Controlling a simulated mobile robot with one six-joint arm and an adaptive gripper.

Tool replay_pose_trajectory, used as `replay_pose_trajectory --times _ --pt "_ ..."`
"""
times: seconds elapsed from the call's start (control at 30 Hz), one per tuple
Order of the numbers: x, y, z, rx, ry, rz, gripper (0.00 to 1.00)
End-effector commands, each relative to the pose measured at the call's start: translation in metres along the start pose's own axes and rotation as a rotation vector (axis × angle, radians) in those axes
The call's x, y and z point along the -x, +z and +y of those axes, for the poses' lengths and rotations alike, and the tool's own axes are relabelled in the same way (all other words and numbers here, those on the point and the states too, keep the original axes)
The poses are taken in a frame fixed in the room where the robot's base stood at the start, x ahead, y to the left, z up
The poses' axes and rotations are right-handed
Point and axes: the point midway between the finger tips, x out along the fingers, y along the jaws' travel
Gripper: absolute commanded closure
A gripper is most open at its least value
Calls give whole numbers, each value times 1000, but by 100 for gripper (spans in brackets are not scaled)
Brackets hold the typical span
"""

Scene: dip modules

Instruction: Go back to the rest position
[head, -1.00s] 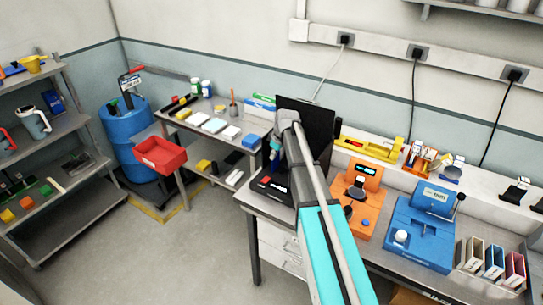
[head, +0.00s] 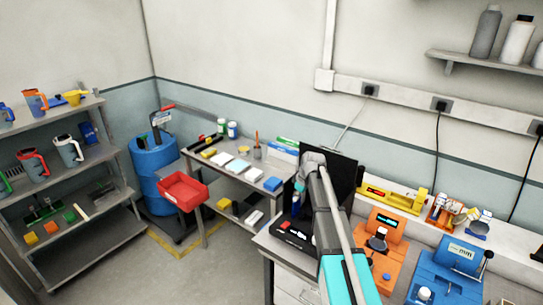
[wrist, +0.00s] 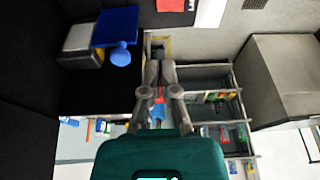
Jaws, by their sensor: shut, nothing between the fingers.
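My gripper (wrist: 156,72) is shut in the wrist view, its two grey fingers meeting with nothing seen between them. Its teal body fills the bottom of that view. In the head view, my arm reaches up from the lower right and bends down in front of a black upright screen (head: 343,172). My gripper hangs there above the left end of the workbench, small and partly hidden, with its fingers not clear.
An orange device (head: 385,232) and a blue device (head: 452,268) stand right of my arm. A side table (head: 222,178) with small items, a red bin (head: 183,190), a blue barrel (head: 153,160) and a grey shelf rack (head: 75,235) stand left. The floor between is clear.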

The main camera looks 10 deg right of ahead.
Motion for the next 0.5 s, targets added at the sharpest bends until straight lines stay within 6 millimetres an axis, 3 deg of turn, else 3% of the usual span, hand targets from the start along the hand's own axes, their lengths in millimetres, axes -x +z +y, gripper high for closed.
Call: replay_pose_trajectory --times 0.13,0.27,0.5 --pt "-1 6 -10 -21 -1 -8 100" --pt "-4 20 -35 -80 -1 -32 100" --pt "-10 69 -115 -297 14 -116 100"
